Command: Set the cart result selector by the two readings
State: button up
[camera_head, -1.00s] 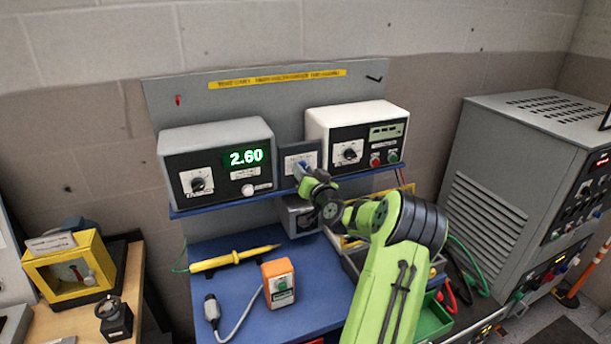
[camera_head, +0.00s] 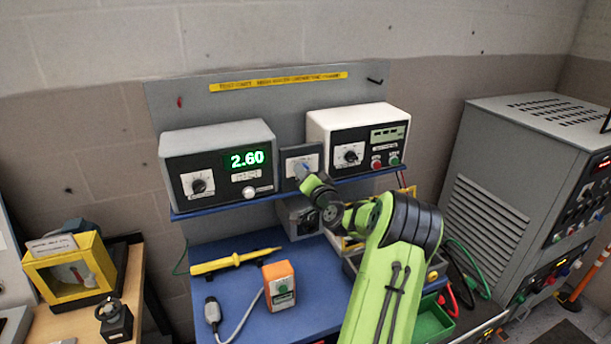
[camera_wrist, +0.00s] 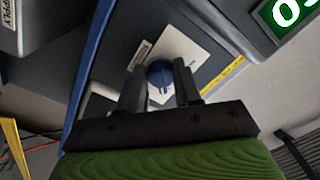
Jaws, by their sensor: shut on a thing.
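The selector is a small dark box with a pale face plate (camera_head: 312,160) on the blue shelf, between two meters. Its round blue knob (camera_wrist: 160,75) sits between my fingertips in the wrist view, and my gripper (camera_wrist: 160,88) is shut on it. In the head view my gripper (camera_head: 305,172) reaches the selector's face and hides part of it. The left meter (camera_head: 217,165) shows 2.60 in green digits. The right meter (camera_head: 357,138) has a small pale display, too small to read. The selector's labels are not legible.
A grey cabinet (camera_head: 490,200) stands at the right. A yellow gauge box (camera_head: 70,268) stands on the left table.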

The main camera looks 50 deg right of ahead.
jog(key=o, duration=1)
jog(key=b+v, duration=0.5)
jog(key=v, duration=1)
jog(key=shift+s+a, duration=0.15)
jog(key=shift+s, duration=0.2)
